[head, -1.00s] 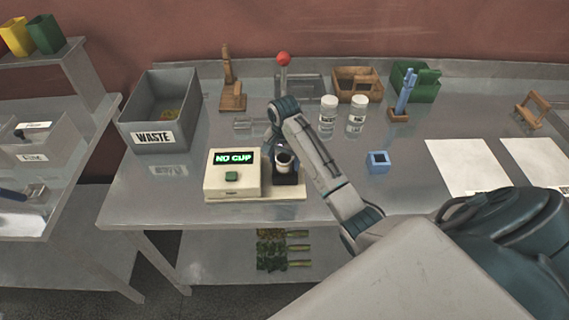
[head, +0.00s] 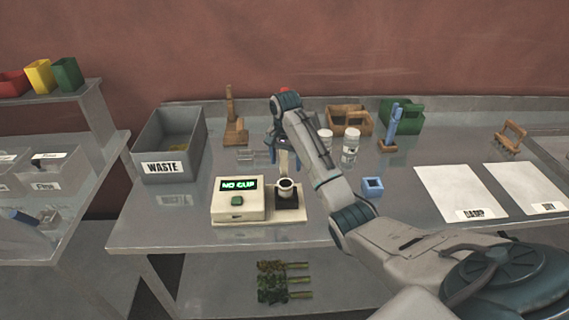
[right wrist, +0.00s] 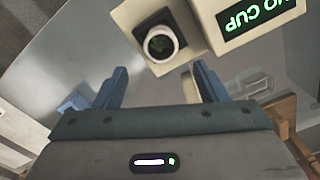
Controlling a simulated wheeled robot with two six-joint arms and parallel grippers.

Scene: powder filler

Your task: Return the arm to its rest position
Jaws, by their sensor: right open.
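My right gripper (head: 281,150) is open and empty, behind and above the powder filler in the head view. Its wrist and forearm partly hide it there. In the right wrist view its two blue fingers (right wrist: 160,78) are spread apart with nothing between them. My left gripper is not in view.
A grey waste bin (head: 168,165) stands left. White jars (head: 350,150), a wooden caddy (head: 349,121), a green caddy (head: 404,118) and a blue tool on a stand (head: 391,125) are close to my right arm. White sheets (head: 462,193) lie right. A blue cube (head: 372,187) stands nearby.

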